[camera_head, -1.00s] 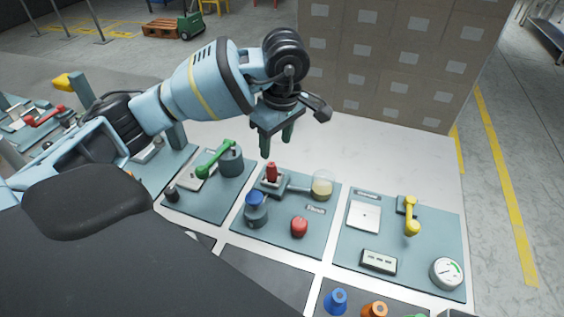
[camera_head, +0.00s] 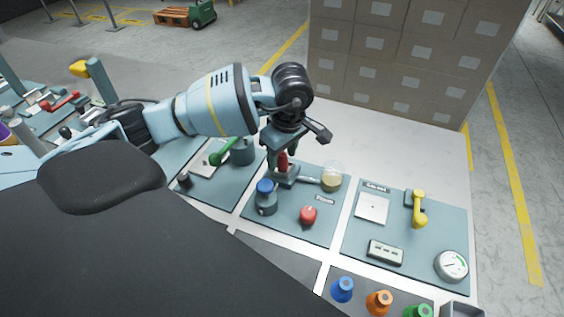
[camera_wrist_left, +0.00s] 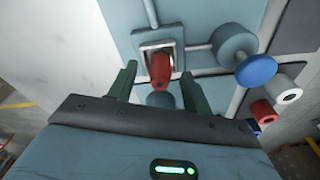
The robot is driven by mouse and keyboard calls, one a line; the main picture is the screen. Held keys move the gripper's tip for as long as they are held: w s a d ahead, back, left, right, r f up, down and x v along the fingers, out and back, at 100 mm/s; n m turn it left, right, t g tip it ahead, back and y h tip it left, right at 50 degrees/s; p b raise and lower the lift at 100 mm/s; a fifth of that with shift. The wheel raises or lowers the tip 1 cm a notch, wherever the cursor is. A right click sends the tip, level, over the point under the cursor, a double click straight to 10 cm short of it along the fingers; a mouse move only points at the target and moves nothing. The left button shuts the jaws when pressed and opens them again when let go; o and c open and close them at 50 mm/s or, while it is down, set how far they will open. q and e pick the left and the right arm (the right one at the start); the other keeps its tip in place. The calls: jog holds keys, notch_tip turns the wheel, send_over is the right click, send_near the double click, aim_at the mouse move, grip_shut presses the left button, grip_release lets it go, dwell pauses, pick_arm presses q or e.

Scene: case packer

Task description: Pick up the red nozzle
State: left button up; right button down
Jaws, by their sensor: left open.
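The red nozzle (camera_head: 283,162) stands upright in a square grey holder (camera_head: 286,178) on the middle teal panel. In the left wrist view the red nozzle (camera_wrist_left: 160,70) shows between and just beyond the two green fingers. My left gripper (camera_head: 283,155) is over the nozzle with its fingers apart, one on each side of it. The same gripper (camera_wrist_left: 160,88) shows open in the left wrist view, with a gap between each finger and the nozzle. Part of the nozzle's top is hidden by the gripper in the head view. My right gripper is not in view.
A blue-topped cylinder (camera_head: 265,190), a red knob (camera_head: 308,214) and a clear cup with yellowish content (camera_head: 331,179) share the panel. A green lever (camera_head: 223,153) is at left. Stacked cardboard boxes (camera_head: 400,60) stand behind. White tabletop (camera_head: 400,150) is clear at the back.

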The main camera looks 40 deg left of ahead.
aim_at(283, 154)
pick_arm(q)
grip_shut()
dwell(0.3)
notch_tip(283, 154, up, 10)
jog(key=shift+f, duration=0.1)
dwell(0.5)
